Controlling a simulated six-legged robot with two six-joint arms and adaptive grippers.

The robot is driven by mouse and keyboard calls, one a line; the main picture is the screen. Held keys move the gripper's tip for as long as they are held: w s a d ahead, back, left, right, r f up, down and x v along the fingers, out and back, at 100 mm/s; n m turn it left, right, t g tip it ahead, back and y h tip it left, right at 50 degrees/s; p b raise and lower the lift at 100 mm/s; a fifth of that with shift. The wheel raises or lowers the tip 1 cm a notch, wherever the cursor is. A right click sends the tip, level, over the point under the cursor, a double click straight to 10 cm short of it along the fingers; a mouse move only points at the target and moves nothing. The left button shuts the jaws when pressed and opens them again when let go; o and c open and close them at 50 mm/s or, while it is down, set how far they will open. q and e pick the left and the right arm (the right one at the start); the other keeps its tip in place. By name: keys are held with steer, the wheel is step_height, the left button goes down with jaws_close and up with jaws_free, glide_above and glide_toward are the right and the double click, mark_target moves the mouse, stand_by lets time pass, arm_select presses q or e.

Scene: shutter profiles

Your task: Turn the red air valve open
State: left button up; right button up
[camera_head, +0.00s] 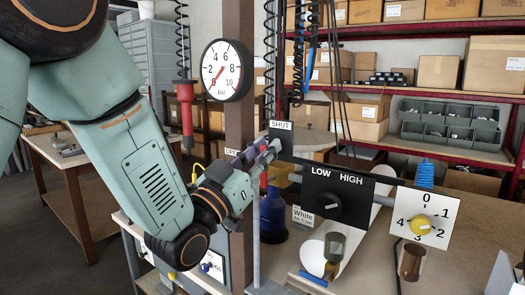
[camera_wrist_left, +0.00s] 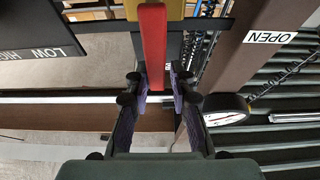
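The red valve handle (camera_wrist_left: 153,45) shows in the left wrist view as a straight red bar from a yellow body (camera_wrist_left: 165,10) at the top edge. Its free end lies between my left gripper's two purple-padded fingers (camera_wrist_left: 160,92). The fingers are apart, and I see no clear grip on the bar. In the head view my left gripper (camera_head: 262,153) reaches the valve just below the SHUT sign (camera_head: 281,126) and hides most of the valve. The OPEN sign (camera_wrist_left: 269,37) shows in the left wrist view; the head view shows it partly covered. My right gripper is not in view.
A pressure gauge (camera_head: 227,70) is on the brown post (camera_head: 239,120), left of the valve. A red tool (camera_head: 186,115) hangs on a coiled cord. Shelves line the back.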

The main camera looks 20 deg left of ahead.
arm_select(q)
steer(key=shift+c, duration=0.7)
steer(key=shift+d, duration=0.2)
jaws_close()
steer(key=shift+a, duration=0.1)
steer(key=shift+r, duration=0.1)
